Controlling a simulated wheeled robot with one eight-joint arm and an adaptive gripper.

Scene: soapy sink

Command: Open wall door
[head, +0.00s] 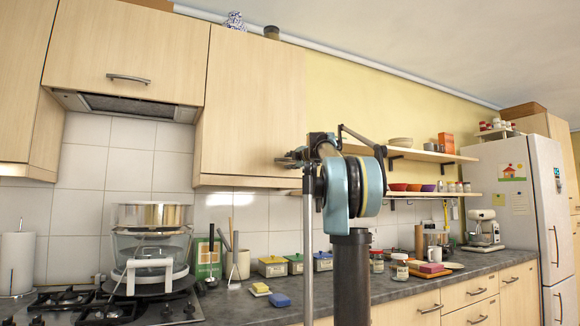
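The wall cabinet door (252,95) is pale wood and looks shut, flush with its cabinet, to the right of the hood. No handle on it shows clearly; its lower right corner is partly behind my gripper. My gripper (284,160) is at that lower right corner, seen small and from the side in front of the door. I cannot tell whether it touches the door or holds anything, and its fingers are too small to read. My blue and dark arm rises just to the right of it.
Another wall door (128,50) with a bar handle (128,79) is above the hood (130,106). Open shelves (440,156) with bowls are to the right. The counter (245,305) below holds a hob with a glass steamer (152,245), tins, sponges and jars. A white fridge (520,200) stands far right.

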